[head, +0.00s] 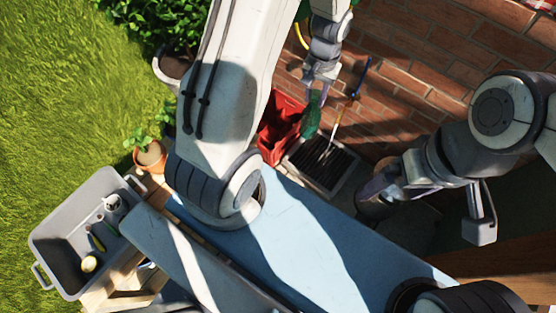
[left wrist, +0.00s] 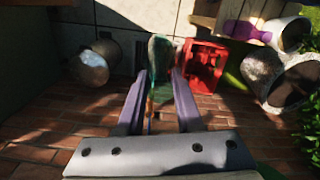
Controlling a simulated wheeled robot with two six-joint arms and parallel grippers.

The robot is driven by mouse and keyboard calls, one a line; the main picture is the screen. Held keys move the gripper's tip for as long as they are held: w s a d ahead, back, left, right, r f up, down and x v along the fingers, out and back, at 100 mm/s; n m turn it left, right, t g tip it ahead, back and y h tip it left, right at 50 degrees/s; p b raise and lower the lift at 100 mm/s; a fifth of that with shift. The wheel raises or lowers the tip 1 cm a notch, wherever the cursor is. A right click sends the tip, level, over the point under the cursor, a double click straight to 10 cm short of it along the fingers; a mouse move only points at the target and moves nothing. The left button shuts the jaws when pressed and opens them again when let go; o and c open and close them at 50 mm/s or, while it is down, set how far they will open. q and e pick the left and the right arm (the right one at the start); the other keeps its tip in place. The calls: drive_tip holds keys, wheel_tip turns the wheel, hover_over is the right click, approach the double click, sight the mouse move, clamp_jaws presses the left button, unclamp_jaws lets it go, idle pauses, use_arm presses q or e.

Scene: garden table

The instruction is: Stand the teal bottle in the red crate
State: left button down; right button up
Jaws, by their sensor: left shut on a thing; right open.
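The teal bottle (head: 313,115) is held in my left gripper (head: 319,90), near the brick wall. In the left wrist view the bottle (left wrist: 160,58) sits between the two fingers of my left gripper (left wrist: 159,98), its far end pointing away. The red crate (head: 270,145) stands on the ground just left of the bottle in the head view, partly hidden by my left arm. In the left wrist view the crate (left wrist: 204,68) lies right of the bottle and shows inner dividers. My right gripper (head: 375,196) is open and low at the right, its fingers partly shadowed.
A dark grate (head: 322,162) lies beside the crate. A blue table (head: 310,225) fills the middle foreground. A grey tub (head: 55,245) with several small items and a potted plant (head: 150,155) are at left.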

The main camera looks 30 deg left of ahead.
use_arm(q)
drive_tip(key=w+a+f+n+b, duration=0.3)
drive_tip(key=w+f+b, duration=0.1)
drive_tip(key=f+b, duration=0.35)
drive_tip(key=w+a+f+n+b, duration=0.2)
drive_tip(key=w+a+f+b, duration=0.15)
drive_tip(key=f+b, duration=0.45)
drive_tip(key=w+a+f+n+b, duration=0.35)
drive_tip(key=f+b, duration=0.25)
drive_tip(key=f, duration=0.3)
drive_tip(key=w+a+f+n+b, duration=0.2)
drive_tip(key=a+f+n+b, duration=0.2)
drive_tip(key=a+f+b, duration=0.65)
drive_tip(key=w+a+f+n+b, duration=0.2)
drive_tip(key=a+f+n+b, duration=0.35)
drive_tip(key=f+b, duration=1)
wheel_tip(320, 180, down, 17)
drive_tip(key=a+m+b, duration=0.1)
drive_tip(key=b, duration=0.9)
drive_tip(key=shift+s, duration=0.3)
use_arm(e)
wheel_tip(320, 180, down, 60)
drive_tip(key=shift+d, duration=0.15)
drive_tip(key=shift+f, duration=0.1)
